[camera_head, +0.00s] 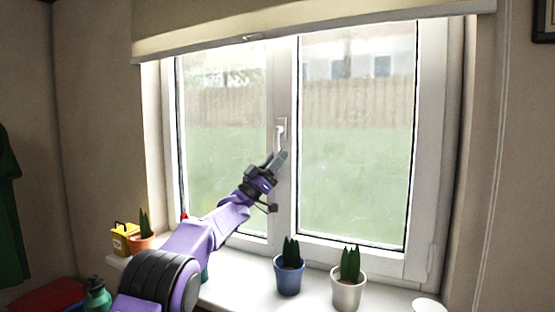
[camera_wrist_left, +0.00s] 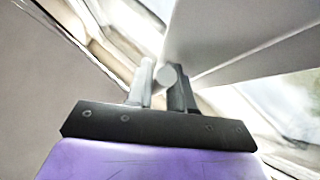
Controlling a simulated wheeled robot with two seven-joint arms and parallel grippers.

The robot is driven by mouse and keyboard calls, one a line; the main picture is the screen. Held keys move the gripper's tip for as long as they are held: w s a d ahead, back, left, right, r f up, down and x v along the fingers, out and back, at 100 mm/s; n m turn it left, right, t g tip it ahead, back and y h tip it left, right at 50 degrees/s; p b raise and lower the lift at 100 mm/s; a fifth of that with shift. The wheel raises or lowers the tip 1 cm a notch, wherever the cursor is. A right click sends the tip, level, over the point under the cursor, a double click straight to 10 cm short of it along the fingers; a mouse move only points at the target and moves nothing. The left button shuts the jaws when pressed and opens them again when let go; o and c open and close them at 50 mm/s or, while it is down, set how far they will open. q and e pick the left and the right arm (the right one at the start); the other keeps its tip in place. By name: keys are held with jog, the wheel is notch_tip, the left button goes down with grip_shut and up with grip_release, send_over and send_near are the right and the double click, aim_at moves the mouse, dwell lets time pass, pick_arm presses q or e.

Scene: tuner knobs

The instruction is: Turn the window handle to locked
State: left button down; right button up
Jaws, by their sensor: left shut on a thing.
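The white window handle (camera_head: 281,136) is on the middle frame post between the two panes in the head view. It appears to point roughly downward, and its lower part is partly covered by my gripper. My left gripper (camera_head: 279,158) reaches up to it from the lower left and is shut on the handle. In the left wrist view the rounded grey end of the handle (camera_wrist_left: 166,76) shows between the two fingers of my left gripper (camera_wrist_left: 164,90). My right gripper is in neither view.
On the sill stand a blue pot (camera_head: 289,278) and a white pot (camera_head: 348,291) with cactus-like plants, below and right of my arm. A terracotta pot (camera_head: 141,241) and a yellow box (camera_head: 124,238) stand at the left. A rolled blind (camera_head: 310,27) hangs above.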

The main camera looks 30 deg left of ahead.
pick_arm(q)
jog(key=c, duration=1.1)
grip_release()
jog(key=shift+a, duration=0.1)
